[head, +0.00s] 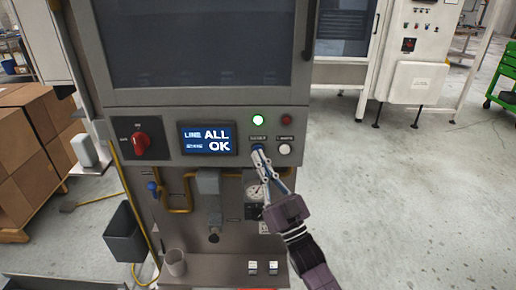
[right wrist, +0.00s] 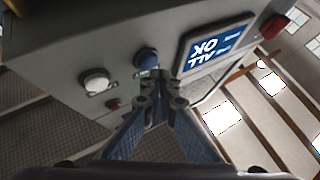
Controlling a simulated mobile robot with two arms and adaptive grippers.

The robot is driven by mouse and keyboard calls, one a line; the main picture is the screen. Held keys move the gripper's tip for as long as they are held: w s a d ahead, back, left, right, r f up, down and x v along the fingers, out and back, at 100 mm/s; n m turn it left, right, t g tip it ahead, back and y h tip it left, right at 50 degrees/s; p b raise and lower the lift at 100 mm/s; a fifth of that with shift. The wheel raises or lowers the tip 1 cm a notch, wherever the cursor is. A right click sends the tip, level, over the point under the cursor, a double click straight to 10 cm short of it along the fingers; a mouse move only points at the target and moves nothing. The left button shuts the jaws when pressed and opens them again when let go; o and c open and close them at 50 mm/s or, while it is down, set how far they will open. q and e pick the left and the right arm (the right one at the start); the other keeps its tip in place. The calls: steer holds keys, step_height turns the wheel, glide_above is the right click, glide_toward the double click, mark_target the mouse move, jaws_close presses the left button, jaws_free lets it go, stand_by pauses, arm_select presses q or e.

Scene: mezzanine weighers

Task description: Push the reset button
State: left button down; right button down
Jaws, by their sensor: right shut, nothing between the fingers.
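The control panel (head: 180,125) of a grey machine faces me. A blue button (head: 257,148) and a white button (head: 284,149) sit side by side low on its right part; their labels are too small to read. They also show in the right wrist view, blue (right wrist: 146,60) and white (right wrist: 96,80). My right gripper (head: 259,156) is shut and empty, its fingertips (right wrist: 160,95) at the blue button, partly covering it in the head view. I cannot tell whether they touch. My left gripper is out of view.
A green lamp (head: 258,120) is lit above the blue button, beside a dark red lamp (head: 287,119). The screen (head: 208,139) reads "ALL OK". A red rotary switch (head: 141,138) is at left. Gauges and yellow pipes are below.

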steer(key=shift+s, duration=0.15)
steer(key=s+p, duration=0.2)
steer(key=s, duration=0.3)
steer(key=shift+p, duration=0.35)
stand_by(0.6)
